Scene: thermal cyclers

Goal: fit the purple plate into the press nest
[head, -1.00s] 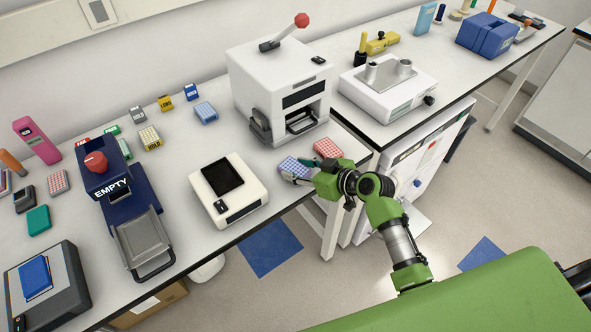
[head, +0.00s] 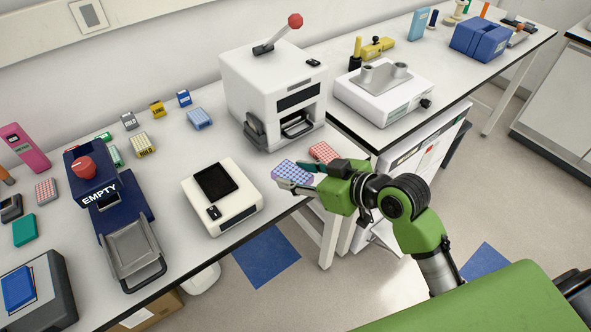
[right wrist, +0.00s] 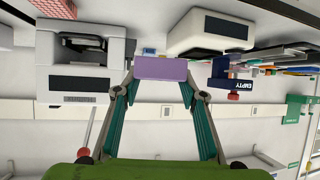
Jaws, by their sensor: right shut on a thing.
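The purple plate (head: 291,171) is held level in my right gripper (head: 303,179), over the front edge of the bench. In the right wrist view the plate (right wrist: 160,68) spans between the two fingertips (right wrist: 160,82), gripped at its sides. A white press (head: 270,85) with a red-ball lever stands behind it. Its low front opening (head: 298,124) holds a dark-framed tray; the nest inside is hard to make out. The press also shows at left in the right wrist view (right wrist: 85,72). The plate is apart from the press. My left gripper is out of view.
A red plate (head: 324,152) lies close behind my right gripper. A white device with a black screen (head: 222,195) stands to the left, then a navy machine marked EMPTY (head: 100,185). Several small racks lie along the back. Bare bench separates the plate and press.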

